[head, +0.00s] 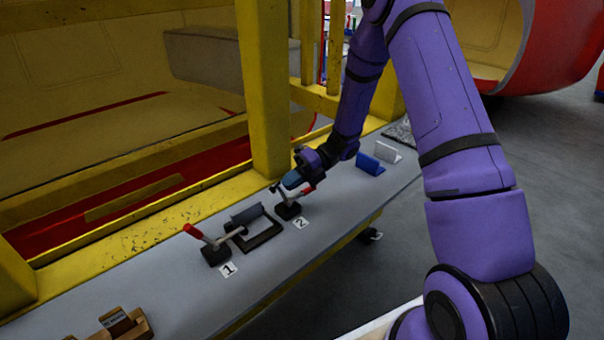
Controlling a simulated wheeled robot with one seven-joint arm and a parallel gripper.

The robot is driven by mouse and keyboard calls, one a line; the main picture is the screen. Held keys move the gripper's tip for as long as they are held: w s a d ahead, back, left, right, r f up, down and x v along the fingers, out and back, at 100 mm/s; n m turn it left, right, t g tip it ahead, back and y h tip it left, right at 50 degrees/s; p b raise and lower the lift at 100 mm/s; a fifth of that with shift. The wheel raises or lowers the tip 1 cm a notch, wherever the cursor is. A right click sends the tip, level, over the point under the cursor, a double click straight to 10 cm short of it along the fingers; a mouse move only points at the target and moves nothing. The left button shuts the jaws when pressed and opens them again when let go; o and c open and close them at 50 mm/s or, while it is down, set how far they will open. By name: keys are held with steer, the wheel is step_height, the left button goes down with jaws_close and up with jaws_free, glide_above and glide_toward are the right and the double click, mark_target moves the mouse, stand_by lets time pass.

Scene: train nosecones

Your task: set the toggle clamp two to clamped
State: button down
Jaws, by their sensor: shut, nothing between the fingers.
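Toggle clamp two (289,209) stands on the grey bench beside the label "2" (300,223). Its red-tipped handle (308,189) shows just below my gripper. My gripper (277,187) is shut and empty, right at the clamp's upper part. I cannot tell whether it touches the handle. The gripper and wrist hide part of the clamp, so its exact lever position is unclear. Toggle clamp one (215,252) stands to the left by the label "1" (228,270), with its red handle (193,231) tilted up to the left.
A dark frame with a grey cylinder-like part (247,214) sits between the clamps. A yellow post (262,90) rises behind the bench (340,215). Blue (370,165) and white (386,151) pieces stand to the right. A brown wooden holder (122,325) is at the lower left.

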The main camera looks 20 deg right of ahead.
steer(key=shift+a+f, duration=0.15)
steer(key=shift+a, duration=0.2)
steer(key=shift+a, duration=0.1)
steer(key=shift+s+a+n+t+h, duration=0.15)
steer(key=shift+a+h, duration=0.25)
steer(key=shift+h, duration=0.25)
steer(key=shift+s+a+n+t+h, duration=0.15)
steer(key=shift+a+h, duration=0.25)
steer(key=shift+h, duration=0.25)
steer(key=a+h, duration=0.1)
steer(key=h, duration=0.1)
steer(key=a+f+t+h, duration=0.1)
steer(key=h, duration=0.1)
steer(key=s+a+h, duration=0.1)
steer(key=h, duration=0.1)
steer(key=shift+a+f+n+t, duration=0.15)
steer(key=shift+f+n+t, duration=0.15)
steer(key=shift+f, duration=0.1)
steer(key=h, duration=0.1)
steer(key=a+f+h, duration=0.1)
steer(key=shift+s+f+t+h, duration=0.25)
steer(key=shift+t+h, duration=0.15)
steer(key=shift+f, duration=0.3)
steer(key=shift+s+a+f, duration=0.15)
steer(key=shift+a+f, duration=0.05)
